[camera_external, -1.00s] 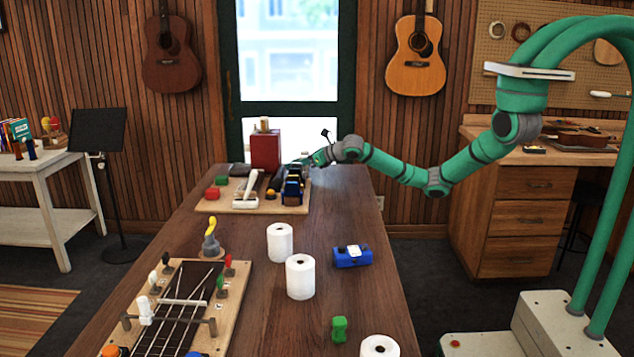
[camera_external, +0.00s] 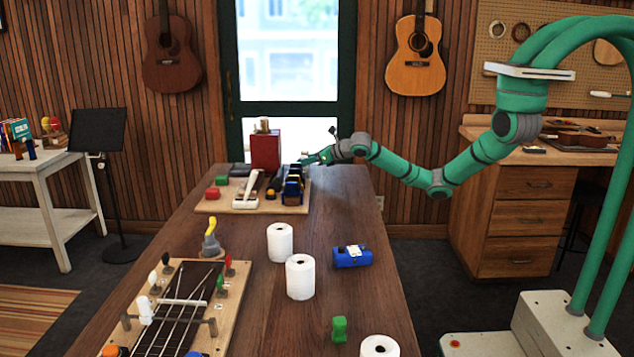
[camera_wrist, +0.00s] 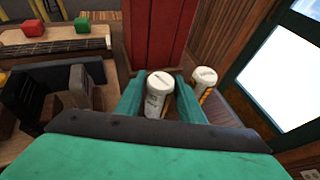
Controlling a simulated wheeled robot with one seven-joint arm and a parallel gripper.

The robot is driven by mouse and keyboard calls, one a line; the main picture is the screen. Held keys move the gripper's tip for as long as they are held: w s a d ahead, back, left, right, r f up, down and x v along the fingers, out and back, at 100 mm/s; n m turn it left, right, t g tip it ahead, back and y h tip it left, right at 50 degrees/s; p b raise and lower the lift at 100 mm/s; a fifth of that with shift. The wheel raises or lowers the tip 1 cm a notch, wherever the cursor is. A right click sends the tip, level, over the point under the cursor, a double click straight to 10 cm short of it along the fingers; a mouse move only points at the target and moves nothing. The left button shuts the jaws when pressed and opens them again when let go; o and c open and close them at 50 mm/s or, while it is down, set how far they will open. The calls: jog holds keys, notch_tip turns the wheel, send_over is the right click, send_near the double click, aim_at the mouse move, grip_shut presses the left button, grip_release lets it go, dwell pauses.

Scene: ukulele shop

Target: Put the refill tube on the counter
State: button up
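In the wrist view a white-capped refill tube (camera_wrist: 158,92) stands between the two teal fingers of my gripper (camera_wrist: 160,100). The fingers lie close along both sides of it and look shut on it; its lower end is hidden. A similar white-capped tube with orange-yellow marks (camera_wrist: 197,96) is just outside the right finger. In the external view my gripper (camera_external: 309,158) is at the far end of the wooden counter (camera_external: 340,205), by the right edge of the workboard. I cannot make out the tubes in that view.
Black and blue holders (camera_external: 293,184) and small red and green blocks (camera_external: 211,193) sit on the workboard. White rolls (camera_external: 280,242) and a blue device (camera_external: 351,256) stand nearer. The counter's right side is mostly clear.

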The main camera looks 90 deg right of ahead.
jog(key=v, duration=0.9)
